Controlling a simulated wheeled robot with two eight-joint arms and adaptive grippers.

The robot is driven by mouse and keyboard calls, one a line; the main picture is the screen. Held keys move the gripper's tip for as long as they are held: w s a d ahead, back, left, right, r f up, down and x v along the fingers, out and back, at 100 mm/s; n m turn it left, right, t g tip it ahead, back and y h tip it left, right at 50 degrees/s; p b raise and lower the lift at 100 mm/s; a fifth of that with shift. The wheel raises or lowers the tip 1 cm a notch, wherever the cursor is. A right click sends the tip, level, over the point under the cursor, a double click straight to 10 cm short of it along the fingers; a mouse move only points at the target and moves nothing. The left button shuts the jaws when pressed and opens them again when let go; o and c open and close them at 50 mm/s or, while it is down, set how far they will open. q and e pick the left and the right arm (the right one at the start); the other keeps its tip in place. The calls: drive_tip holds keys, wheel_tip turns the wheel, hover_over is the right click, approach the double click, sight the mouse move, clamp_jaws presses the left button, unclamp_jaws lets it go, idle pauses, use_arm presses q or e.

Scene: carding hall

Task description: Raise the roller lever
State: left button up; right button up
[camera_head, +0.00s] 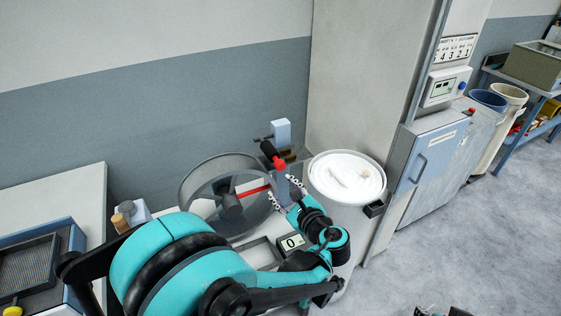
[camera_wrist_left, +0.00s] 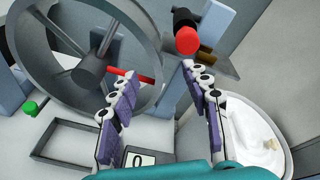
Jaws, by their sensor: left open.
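A black lever with a red end (camera_head: 272,155), which I take for the roller lever, sticks out from a blue-grey bracket behind the wheel. Its red knob (camera_wrist_left: 187,40) faces the camera in the left wrist view, just beyond the fingertips. My left gripper (camera_head: 286,192) is open, in front of and below the lever. In the left wrist view its two fingers (camera_wrist_left: 160,72) stand apart with nothing between them. Small dark parts at the bottom edge (camera_head: 445,311) look like my right gripper, mostly cut off.
A large grey wheel-like drum (camera_head: 228,185) with a red rod stands left of the fingers. A round white-filled can (camera_head: 325,168) stands close on the right. A small counter reading 0 (camera_head: 291,242) sits below. A blue-grey cabinet (camera_head: 425,165) is farther right; the floor there is clear.

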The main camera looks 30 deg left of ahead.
sight(282, 168)
use_arm(q)
drive_tip(key=w+a+m, duration=0.1)
drive_tip(key=w, duration=0.1)
drive_tip(key=w+a+r+m+t+y, duration=0.1)
drive_tip(key=w, duration=0.1)
drive_tip(key=w+a+r+m+y+b, duration=0.1)
drive_tip(key=w+a, duration=0.1)
drive_tip(key=shift+w+a+r+t, duration=0.1)
drive_tip(key=shift+w+r+t, duration=0.1)
drive_tip(key=shift+r+t, duration=0.1)
clamp_jaws()
